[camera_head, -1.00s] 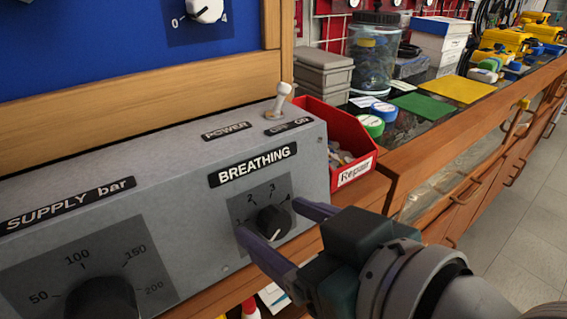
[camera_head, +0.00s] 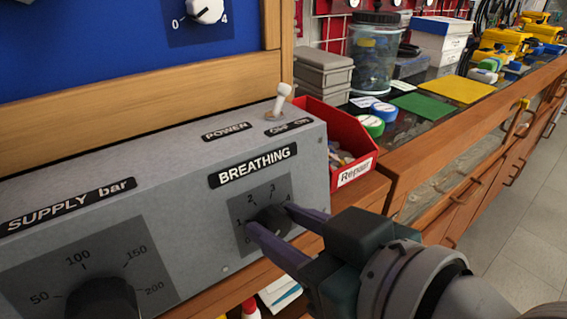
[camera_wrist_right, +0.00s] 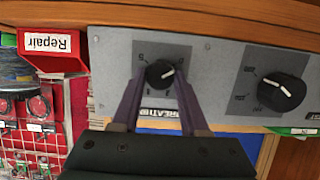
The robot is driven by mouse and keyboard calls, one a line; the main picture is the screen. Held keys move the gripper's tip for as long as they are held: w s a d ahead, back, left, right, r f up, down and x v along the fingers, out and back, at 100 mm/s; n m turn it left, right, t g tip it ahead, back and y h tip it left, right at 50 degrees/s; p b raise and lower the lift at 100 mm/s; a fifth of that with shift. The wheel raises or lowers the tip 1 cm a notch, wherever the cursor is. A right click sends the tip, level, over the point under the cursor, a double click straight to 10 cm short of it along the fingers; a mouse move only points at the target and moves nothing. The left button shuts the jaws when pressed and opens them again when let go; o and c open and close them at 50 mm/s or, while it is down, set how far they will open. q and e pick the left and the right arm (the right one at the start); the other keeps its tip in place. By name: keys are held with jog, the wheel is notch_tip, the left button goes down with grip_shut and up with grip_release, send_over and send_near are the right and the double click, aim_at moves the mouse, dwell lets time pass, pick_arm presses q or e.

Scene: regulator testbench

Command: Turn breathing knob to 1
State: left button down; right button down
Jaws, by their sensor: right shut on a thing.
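My left gripper is in neither view.
The larger supply knob (camera_head: 103,298) is at the lower left of the panel. A white toggle switch (camera_head: 280,101) stands on the panel top. A red Repair bin (camera_head: 350,145) stands just right of the panel. Open floor lies at the far right.

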jog(key=shift+d+r+m+p, duration=0.1)
jog(key=shift+m+p, duration=0.55)
jog(key=shift+m, duration=0.25)
jog(key=shift+w+m+g+y, duration=0.1)
jog(key=shift+m+g+y, duration=0.25)
jog(key=shift+m, duration=0.35)
jog(key=shift+m+y, duration=0.25)
jog(key=shift+m, duration=0.85)
jog(key=shift+d+f+m+y, duration=0.1)
jog(key=shift+m+y, duration=0.05)
jog(key=shift+m, duration=0.55)
jog(key=shift+f+m+y, duration=0.1)
jog(key=shift+m+y, duration=0.05)
jog(key=shift+m, duration=0.55)
jog(key=shift+c, duration=2.1)
grip_release()
